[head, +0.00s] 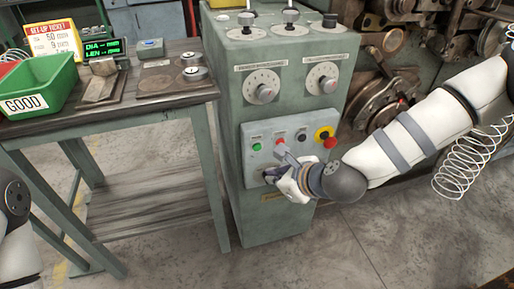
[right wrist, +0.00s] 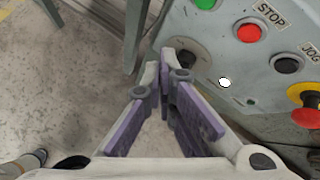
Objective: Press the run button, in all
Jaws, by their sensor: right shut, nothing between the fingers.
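The grey control panel (head: 250,133) is on the front of the green cabinet. Its green button (head: 257,147) is at the left end of the button row, its label too small to read. It also shows, cut off, at the top of the right wrist view (right wrist: 204,3). My right gripper (head: 280,150) is at the panel, close to the green and red buttons. In the right wrist view its fingers (right wrist: 168,58) are together and empty, below and left of the green button, overlapping a black knob (right wrist: 185,50). Contact cannot be told. My left gripper is out of view.
Right of the green button are the red STOP button (right wrist: 249,31), the black JOG button (right wrist: 287,63) and a red emergency stop (head: 330,142) on yellow. Two dials (head: 262,87) sit above. A bench (head: 150,105) with a green GOOD bin (head: 40,85) stands left.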

